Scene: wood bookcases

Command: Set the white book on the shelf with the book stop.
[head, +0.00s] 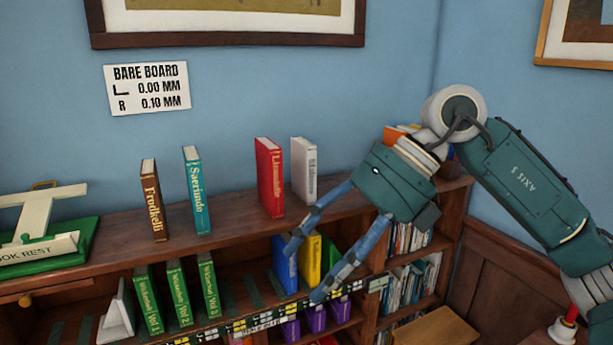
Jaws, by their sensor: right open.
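The white book (304,170) stands upright on the top board of the bookcase, just right of the red book (269,178). A pale wedge-shaped piece (117,314), which looks like the book stop, stands on the shelf below, left of several green books (176,291). My right gripper (305,272) is open and empty. Its fingers point down and left, in front of the blue book (285,265) and yellow book (309,261) on that shelf, below and apart from the white book. My left gripper is out of view.
A brown book (153,200) and a teal book (196,191) stand on the top board. A green-and-white book rest (45,240) is at far left. The lower shelf has a gap between the green and blue books. More books (411,272) fill shelves at right.

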